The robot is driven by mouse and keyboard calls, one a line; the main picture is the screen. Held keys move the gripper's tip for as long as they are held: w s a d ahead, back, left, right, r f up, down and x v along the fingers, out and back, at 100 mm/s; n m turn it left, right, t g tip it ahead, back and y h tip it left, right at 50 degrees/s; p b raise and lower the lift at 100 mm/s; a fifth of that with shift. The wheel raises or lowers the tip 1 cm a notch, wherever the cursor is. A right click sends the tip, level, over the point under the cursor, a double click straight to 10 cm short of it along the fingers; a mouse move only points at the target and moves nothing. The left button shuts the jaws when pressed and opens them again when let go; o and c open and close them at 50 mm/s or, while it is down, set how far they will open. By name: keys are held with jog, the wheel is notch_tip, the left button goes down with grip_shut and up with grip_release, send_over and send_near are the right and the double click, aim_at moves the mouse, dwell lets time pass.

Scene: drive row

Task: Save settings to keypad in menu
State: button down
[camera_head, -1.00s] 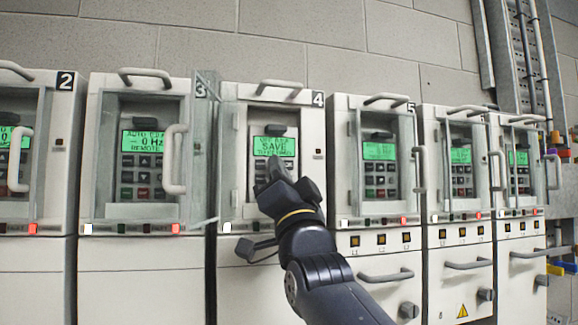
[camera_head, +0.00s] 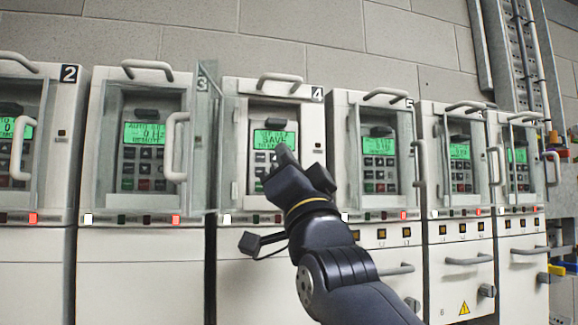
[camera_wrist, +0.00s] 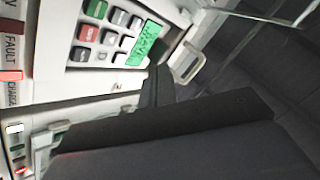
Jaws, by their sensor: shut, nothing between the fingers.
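The keypad (camera_head: 258,157) of drive 4 sits in an open recess, its green display (camera_head: 274,139) reading SAVE on the middle line; the other lines are too small to read. My gripper (camera_head: 283,154) is shut and empty, in front of the keypad just below the display, and hides the right-hand keys. In the wrist view the fingertips (camera_wrist: 157,84) are close to the display (camera_wrist: 143,45), and the keys (camera_wrist: 110,32), grey with a red and a green one, lie to its left. I cannot tell whether the tips touch the keypad.
Drive 3 (camera_head: 145,240) stands at the left and drive 5 (camera_head: 376,220) at the right, each with its own keypad and handles. A clear panel (camera_head: 206,145) juts out at drive 4's left edge. Metal conduit (camera_head: 540,60) runs up the wall at far right.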

jog(key=shift+s+d, duration=0.2)
jog(key=shift+s, duration=0.55)
dwell(0.8)
